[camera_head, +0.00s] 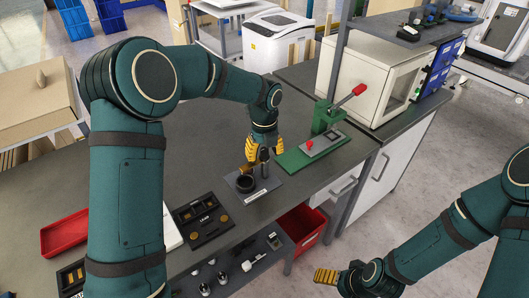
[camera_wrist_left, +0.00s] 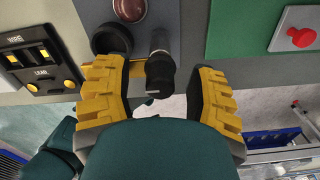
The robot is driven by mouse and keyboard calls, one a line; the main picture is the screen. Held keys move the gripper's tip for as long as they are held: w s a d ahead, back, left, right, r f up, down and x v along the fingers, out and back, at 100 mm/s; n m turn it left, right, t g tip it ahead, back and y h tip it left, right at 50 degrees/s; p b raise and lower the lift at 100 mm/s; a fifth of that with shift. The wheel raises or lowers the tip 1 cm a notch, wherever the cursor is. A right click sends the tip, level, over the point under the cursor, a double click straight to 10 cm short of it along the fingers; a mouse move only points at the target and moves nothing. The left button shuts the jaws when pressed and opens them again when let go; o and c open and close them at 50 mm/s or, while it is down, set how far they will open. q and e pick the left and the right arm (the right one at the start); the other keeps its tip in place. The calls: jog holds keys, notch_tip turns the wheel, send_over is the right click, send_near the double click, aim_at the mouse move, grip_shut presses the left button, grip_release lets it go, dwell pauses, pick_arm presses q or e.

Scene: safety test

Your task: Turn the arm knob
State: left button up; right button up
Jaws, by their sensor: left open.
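A small grey plate (camera_head: 272,188) on the dark bench carries a black round cup (camera_head: 245,183) and an upright black knob (camera_head: 264,156). My left gripper (camera_head: 257,152) is over this plate, pointing down, close to the knob. In the left wrist view the black knob (camera_wrist_left: 160,75) stands between the two open yellow fingers (camera_wrist_left: 160,95), with a visible gap on the right side. The gap on its left looks smaller, and I cannot tell whether that finger touches. The black cup (camera_wrist_left: 112,40) is just beyond the left finger. My right gripper (camera_head: 328,276) hangs away from the bench; its jaw opening is unclear.
A green press (camera_head: 325,120) with a red-tipped lever and a red button (camera_head: 309,145) stands right of the plate. A black switch panel (camera_head: 203,219) lies to the left, and a red tray (camera_head: 64,233) farther left. A red bin (camera_head: 302,228) is below the bench edge.

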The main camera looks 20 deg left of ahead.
pick_arm(q)
jog(key=shift+c, duration=0.4)
grip_shut()
jog(key=shift+n, duration=0.3)
jog(key=n+p, duration=0.2)
jog(key=n, duration=0.1)
jog(key=shift+r+n, duration=0.1)
jog(key=shift+n, duration=0.2)
jog(key=n+p, duration=0.1)
jog(key=n, duration=0.3)
jog(key=shift+n+p, duration=0.3)
jog(key=n, duration=0.4)
jog(key=shift+n+p, duration=0.3)
jog(key=shift+p, duration=0.1)
jog(key=shift+n, duration=2.2)
